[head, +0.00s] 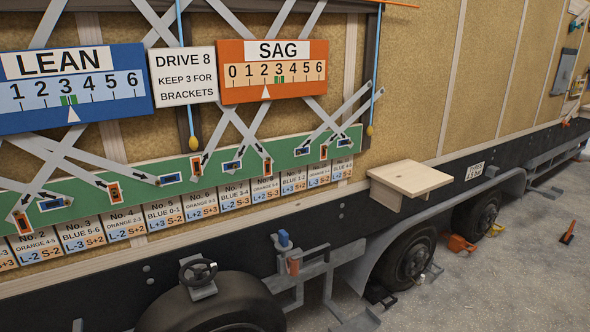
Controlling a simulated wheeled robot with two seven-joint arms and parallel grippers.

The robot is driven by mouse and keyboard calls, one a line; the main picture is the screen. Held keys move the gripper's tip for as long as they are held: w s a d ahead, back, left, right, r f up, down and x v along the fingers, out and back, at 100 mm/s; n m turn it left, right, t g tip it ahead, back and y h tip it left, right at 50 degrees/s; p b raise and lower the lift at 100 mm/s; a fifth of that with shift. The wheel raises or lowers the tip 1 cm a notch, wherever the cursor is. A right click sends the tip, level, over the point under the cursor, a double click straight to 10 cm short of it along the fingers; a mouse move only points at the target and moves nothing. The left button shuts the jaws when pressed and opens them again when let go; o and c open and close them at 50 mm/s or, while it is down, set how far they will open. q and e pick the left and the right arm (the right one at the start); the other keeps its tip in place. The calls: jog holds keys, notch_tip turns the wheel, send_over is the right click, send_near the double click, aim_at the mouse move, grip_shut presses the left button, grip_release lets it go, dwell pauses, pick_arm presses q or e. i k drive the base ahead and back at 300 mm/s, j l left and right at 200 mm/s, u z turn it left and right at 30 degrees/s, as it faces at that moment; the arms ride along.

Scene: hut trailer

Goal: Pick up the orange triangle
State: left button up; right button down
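No object in the head view can be made out clearly as an orange triangle. An orange wedge-like block (460,244) lies on the ground beside a trailer wheel, and its exact shape is too small to tell. A slim orange and dark object (567,233) stands or lies on the gravel at the far right. Neither of my grippers is in view.
The trailer wall carries a blue LEAN board (70,115), an orange SAG board (298,92) and a green strip (135,202) with small blue and orange blocks. A wooden shelf (412,177) juts out. Wheels (408,257) and metal brackets line the underside. Open gravel (520,285) lies at right.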

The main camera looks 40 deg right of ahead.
aim_at(567, 237)
jog(key=z, duration=2.85)
